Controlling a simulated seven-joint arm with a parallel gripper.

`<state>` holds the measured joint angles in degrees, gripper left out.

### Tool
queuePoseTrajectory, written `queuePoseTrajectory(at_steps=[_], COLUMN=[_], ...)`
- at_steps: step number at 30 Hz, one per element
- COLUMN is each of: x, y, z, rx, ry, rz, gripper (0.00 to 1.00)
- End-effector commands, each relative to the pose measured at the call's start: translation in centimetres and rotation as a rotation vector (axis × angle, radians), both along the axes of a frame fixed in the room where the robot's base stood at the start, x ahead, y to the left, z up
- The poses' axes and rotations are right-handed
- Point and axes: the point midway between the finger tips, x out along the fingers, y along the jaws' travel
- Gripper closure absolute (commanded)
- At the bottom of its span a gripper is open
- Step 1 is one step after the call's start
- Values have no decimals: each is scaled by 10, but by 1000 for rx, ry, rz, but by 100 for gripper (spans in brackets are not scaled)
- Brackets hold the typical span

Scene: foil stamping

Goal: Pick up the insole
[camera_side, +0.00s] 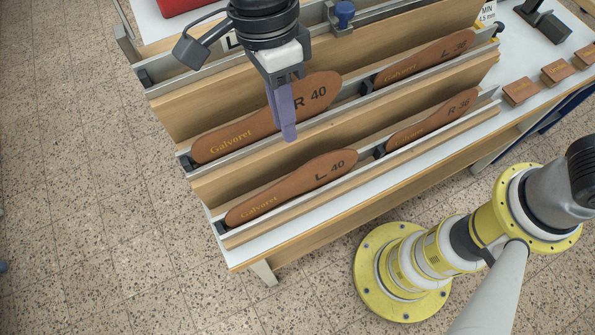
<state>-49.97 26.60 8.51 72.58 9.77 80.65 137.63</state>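Several brown insoles with yellow "Galvoret" lettering stand on edge in a wooden rack. The R 40 insole (235,137) is in the upper row at left, and another insole marked L (425,62) is to its right. The L 40 insole (290,187) is in the lower row at left, with one marked R (432,119) to its right. My gripper (284,115) points down with its purple fingers in front of the R 40 insole in this view, covering part of it. The fingers overlap from this angle, so their gap and any contact are unclear.
The rack's wooden slats (225,180) and metal rails stand close in front of and behind the insoles. Small dark clips (379,151) sit between the insoles. Small brown stamped pieces (520,91) lie on the white table at right. A blue knob (345,14) is at the top.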

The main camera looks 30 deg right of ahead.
Motion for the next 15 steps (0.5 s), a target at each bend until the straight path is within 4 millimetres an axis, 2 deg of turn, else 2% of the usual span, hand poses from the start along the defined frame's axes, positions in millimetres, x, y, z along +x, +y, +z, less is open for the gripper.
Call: queuePoseTrajectory(at_steps=[9, 15], x=[-13, -17], y=[-2, -2], z=[-56, -75], rx=[-4, -2], ry=[3, 1], rz=[1, 0], gripper=[79, 79])
